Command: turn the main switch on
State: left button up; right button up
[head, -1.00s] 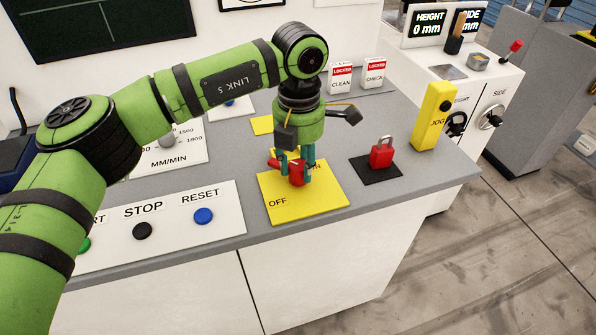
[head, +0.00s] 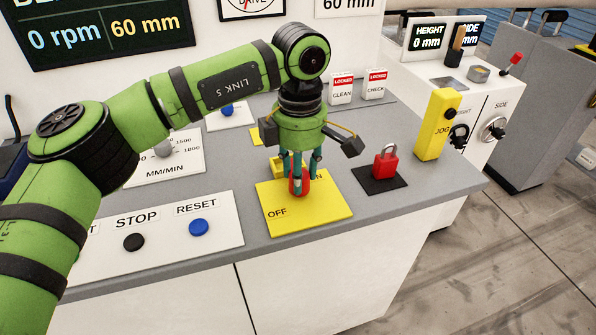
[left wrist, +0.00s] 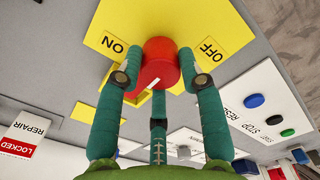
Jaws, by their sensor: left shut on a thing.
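The main switch is a red rotary handle (head: 299,183) on a yellow plate (head: 325,212) marked OFF at front left and ON toward the right. My left gripper (head: 300,175) points down over the plate, its teal fingers shut around the red handle. In the left wrist view, the fingers (left wrist: 160,85) surround the red handle (left wrist: 158,58), with the ON and OFF labels on either side. The fingers partly hide the handle and the ON label in the head view. The display (head: 110,32) at the back is lit, reading 0 rpm and 60 mm. My right gripper is not in view.
A red padlock (head: 385,167) sits on a black pad right of the plate. A yellow JOG box (head: 437,125) stands at the right end. Left are the STOP button (head: 134,242) and RESET button (head: 198,227). Two LOCKED tags (head: 342,88) (head: 375,84) stand behind.

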aim_at(303, 173)
pick_arm(q)
jog(key=shift+d+r+m, duration=0.2)
jog(key=shift+m, duration=0.1)
jog(key=o, duration=1.2)
jog(key=shift+w+d+f, duration=0.1)
jog(key=shift+d+f, duration=0.05)
jog(key=shift+r, duration=0.45)
notch_tip(303, 173, up, 11)
